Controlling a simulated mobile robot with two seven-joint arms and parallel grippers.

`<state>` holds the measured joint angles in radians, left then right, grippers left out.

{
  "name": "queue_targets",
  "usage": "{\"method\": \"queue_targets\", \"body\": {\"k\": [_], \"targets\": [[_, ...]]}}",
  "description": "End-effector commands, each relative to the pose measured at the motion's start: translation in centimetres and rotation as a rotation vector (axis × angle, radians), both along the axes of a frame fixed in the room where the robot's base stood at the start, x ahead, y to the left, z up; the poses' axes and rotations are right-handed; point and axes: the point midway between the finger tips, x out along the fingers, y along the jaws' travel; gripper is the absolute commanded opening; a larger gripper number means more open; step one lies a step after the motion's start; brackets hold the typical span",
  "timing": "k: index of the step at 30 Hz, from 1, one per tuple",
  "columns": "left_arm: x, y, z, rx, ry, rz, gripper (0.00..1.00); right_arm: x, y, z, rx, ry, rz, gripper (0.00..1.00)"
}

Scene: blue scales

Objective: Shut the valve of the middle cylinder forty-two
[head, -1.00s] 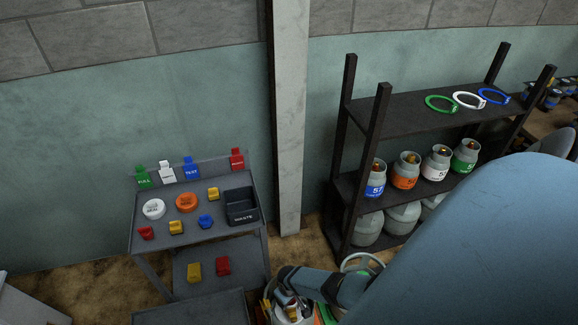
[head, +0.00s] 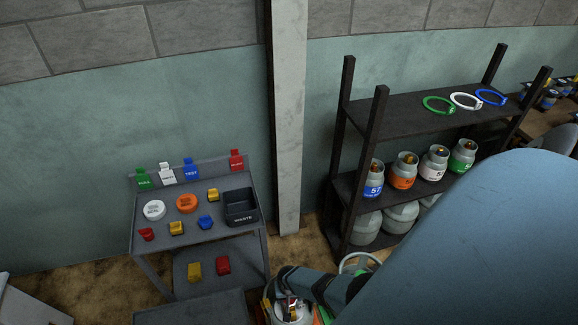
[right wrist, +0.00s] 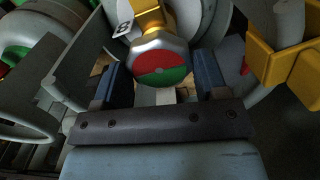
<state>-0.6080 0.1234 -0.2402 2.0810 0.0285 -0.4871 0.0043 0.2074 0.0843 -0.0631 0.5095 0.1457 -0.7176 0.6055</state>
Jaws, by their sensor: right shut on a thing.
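A valve knob (right wrist: 160,68) with a red and green face sits at the end of a brass valve (right wrist: 150,20) in the right wrist view. My right gripper (right wrist: 159,82) has one blue finger on each side of the knob and is shut on it. In the head view the right gripper (head: 291,303) is low at the bottom edge, over the top of a grey cylinder (head: 290,318), mostly hidden by my arm and the frame edge. The number on this cylinder cannot be read. My left gripper is not in view.
A grey cart (head: 155,248) on the left holds seals, tags, coloured pieces and a waste bin (head: 241,205). A dark rack (head: 400,122) on the right holds several cylinders and three rings. A yellow part (right wrist: 280,65) and grey guard rings (right wrist: 30,125) are close around the gripper.

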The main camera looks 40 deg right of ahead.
Motion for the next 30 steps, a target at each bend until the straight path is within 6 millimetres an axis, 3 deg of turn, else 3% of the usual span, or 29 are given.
{"method": "queue_targets", "body": {"k": [14, 15, 17, 26, 30], "targets": [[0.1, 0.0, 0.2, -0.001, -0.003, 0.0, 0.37, -0.1, 0.1, 0.0, 0.001, 0.002, -0.011, 0.43], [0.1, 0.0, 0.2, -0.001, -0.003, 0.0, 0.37, -0.1, 0.1, 0.0, 0.001, 0.002, -0.011, 0.76], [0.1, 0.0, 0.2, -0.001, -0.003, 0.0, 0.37, -0.1, 0.0, 0.0, 0.001, 0.001, -0.011, 0.9], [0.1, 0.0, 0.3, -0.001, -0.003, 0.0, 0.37, 0.0, 0.0, 0.1, 0.0, 0.0, -0.01, 0.92], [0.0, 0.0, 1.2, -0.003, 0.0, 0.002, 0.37, 0.0, 0.0, 1.5, 0.0, -0.001, -0.01, 0.92]]}}
